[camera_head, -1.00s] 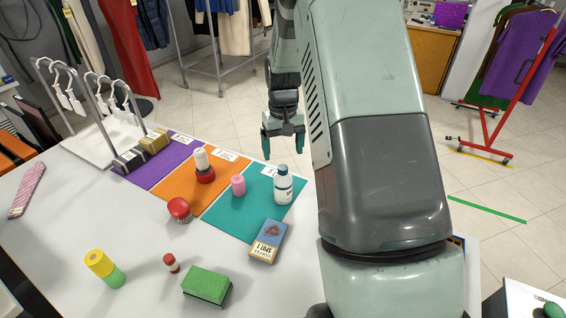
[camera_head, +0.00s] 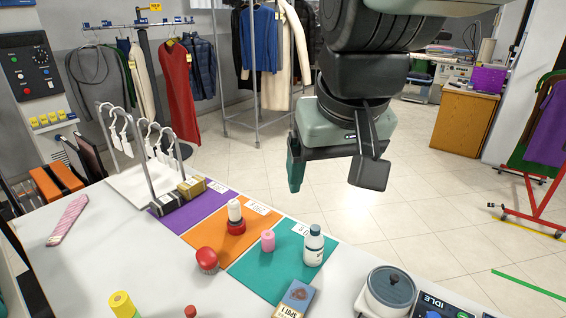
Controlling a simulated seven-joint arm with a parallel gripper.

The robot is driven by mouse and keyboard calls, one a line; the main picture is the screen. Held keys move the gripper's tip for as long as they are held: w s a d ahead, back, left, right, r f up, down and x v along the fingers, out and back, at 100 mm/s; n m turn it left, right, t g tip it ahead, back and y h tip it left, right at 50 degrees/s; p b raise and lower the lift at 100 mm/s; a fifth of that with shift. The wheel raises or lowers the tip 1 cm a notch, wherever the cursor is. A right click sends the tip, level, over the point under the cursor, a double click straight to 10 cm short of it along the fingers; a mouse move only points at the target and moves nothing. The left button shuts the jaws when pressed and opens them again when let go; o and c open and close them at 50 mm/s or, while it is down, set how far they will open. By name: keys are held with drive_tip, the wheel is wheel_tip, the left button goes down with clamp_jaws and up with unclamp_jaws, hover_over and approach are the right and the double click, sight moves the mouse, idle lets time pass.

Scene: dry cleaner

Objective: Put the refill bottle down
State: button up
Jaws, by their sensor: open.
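The refill bottle (camera_head: 313,246), white with a dark teal cap, stands upright on the teal mat (camera_head: 268,284). A pink cylinder (camera_head: 268,240) stands on the same mat to its left. My gripper (camera_head: 338,176) is open and empty. It is in the air above and beyond the bottle, apart from it. Nothing shows between its fingers.
A red-and-white stamp-like item (camera_head: 236,214) stands on the orange mat, with a red round item (camera_head: 207,260) nearby. A blue and tan box (camera_head: 296,299) lies at the teal mat's front edge. A lidded pot (camera_head: 388,290) stands to the right. White hanger stands (camera_head: 150,150) rise at the left.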

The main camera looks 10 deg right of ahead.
drive_tip(key=s+t, duration=0.1)
drive_tip(key=s, duration=0.6)
drive_tip(key=shift+a, duration=0.35)
drive_tip(key=shift+s, duration=0.1)
idle(0.5)
